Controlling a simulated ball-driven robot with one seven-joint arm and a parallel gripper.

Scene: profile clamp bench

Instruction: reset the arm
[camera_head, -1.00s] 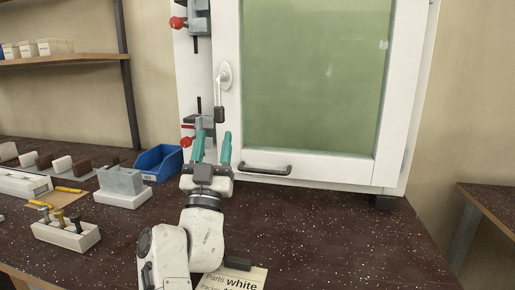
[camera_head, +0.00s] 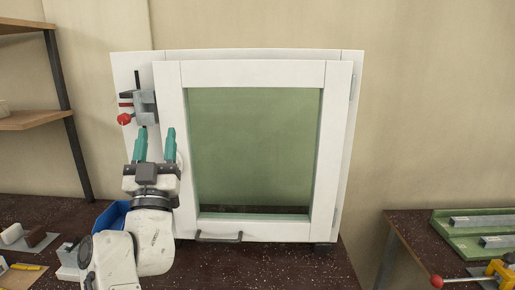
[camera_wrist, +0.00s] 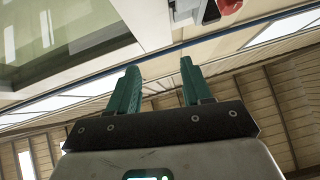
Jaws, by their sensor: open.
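My gripper (camera_head: 155,146) has two teal fingers pointing up. They are apart with nothing between them. In the head view it stands in front of the left side of a white-framed window unit (camera_head: 332,150) with a green pane. A clamp with a red knob (camera_head: 124,118) sits on the frame's left edge, just above and left of my fingers. In the wrist view my gripper (camera_wrist: 158,88) is also open and empty, with part of the frame (camera_wrist: 142,20) and a red part (camera_wrist: 229,6) beyond it. My gripper and arm hide the lower left of the frame.
The dark speckled bench (camera_head: 270,262) is clear in front of the window unit. A blue bin (camera_head: 112,215) stands behind my arm. A dark handle (camera_head: 219,237) juts from the frame's bottom. A second bench at right holds a green tray (camera_head: 440,228) and a yellow clamp (camera_head: 497,270).

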